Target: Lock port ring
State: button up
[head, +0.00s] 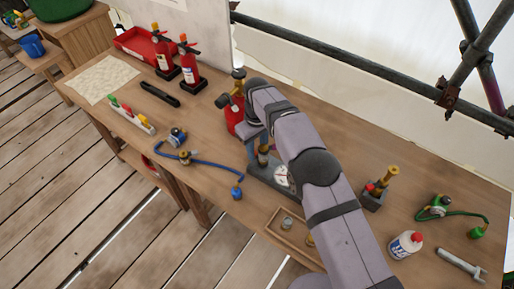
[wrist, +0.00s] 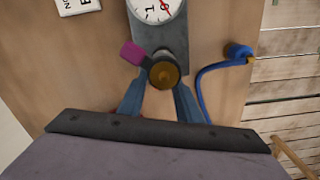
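A brass, round-topped fitting (wrist: 165,75) stands at the near end of a grey block (wrist: 172,32) in the wrist view. A dark ring-like part with a magenta tab (wrist: 132,53) is around or beside it, the tab pointing to the upper left. My gripper (wrist: 161,92) has its two blue-grey fingers on either side of the fitting; whether they touch it I cannot tell. In the head view my gripper (head: 256,150) is down at the grey block (head: 262,178), and my arm hides part of it. A white dial gauge (head: 281,176) sits on the block.
A blue hose (head: 212,165) lies left of the block. Fire extinguishers (head: 188,66) and a red object (head: 236,115) stand behind. A wooden tray (head: 276,229), a brass-topped device (head: 375,190), a white bottle (head: 405,244) and a wrench (head: 462,264) are nearer or to the right.

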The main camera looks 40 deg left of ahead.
jog(key=shift+f, duration=0.55)
grip_shut()
jog(key=shift+s+a+f+n+b, duration=0.1)
jog(key=shift+s+n+b, duration=0.15)
jog(key=shift+n+b, duration=0.6)
jog(key=shift+s+n, duration=0.2)
jog(key=shift+n, duration=0.5)
jog(key=shift+s+n, duration=0.15)
jog(key=shift+n, duration=0.5)
grip_release()
